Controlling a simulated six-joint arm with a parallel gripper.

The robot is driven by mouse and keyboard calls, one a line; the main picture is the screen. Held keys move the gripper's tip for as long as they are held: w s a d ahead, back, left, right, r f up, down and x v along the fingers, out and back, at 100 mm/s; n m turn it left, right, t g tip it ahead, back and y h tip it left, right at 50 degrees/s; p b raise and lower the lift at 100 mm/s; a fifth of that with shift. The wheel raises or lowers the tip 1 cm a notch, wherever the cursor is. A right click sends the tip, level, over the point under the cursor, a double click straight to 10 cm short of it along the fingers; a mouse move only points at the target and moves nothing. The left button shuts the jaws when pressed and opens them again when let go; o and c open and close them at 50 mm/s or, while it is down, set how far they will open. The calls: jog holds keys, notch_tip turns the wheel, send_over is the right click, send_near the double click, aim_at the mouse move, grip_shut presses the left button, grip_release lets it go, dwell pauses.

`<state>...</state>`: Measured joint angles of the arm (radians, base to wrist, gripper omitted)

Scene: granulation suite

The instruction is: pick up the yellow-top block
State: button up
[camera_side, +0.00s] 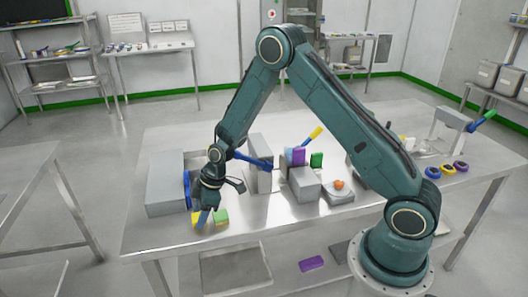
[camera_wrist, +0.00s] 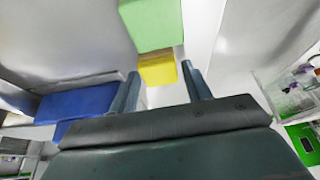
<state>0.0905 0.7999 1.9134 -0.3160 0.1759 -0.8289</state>
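A yellow block (camera_side: 196,217) is partly hidden behind my gripper (camera_side: 203,217) at the front left of the steel table. In the wrist view a yellow face (camera_wrist: 158,70) shows between my two fingers (camera_wrist: 161,82). The fingers are apart, with a gap around the yellow; I cannot tell how far down they reach beside it. A green-top block (camera_side: 221,214) with a yellowish lower side stands just right of the fingers. Its green face (camera_wrist: 152,24) is large at the top of the wrist view, against the yellow.
A grey box (camera_side: 166,184) and a blue piece (camera_wrist: 78,103) are close on the left. Grey blocks (camera_side: 304,185), purple (camera_side: 298,157) and green (camera_side: 316,160) pieces stand at mid-table. The table front (camera_side: 270,222) is clear. A purple block (camera_side: 311,263) lies below table height.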

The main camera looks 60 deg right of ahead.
jog(key=c, duration=0.6)
jog(key=shift+r, duration=0.2)
jog(key=shift+c, duration=0.2)
notch_tip(320, 180, up, 20)
jog(key=shift+f, duration=0.2)
dwell(0.4)
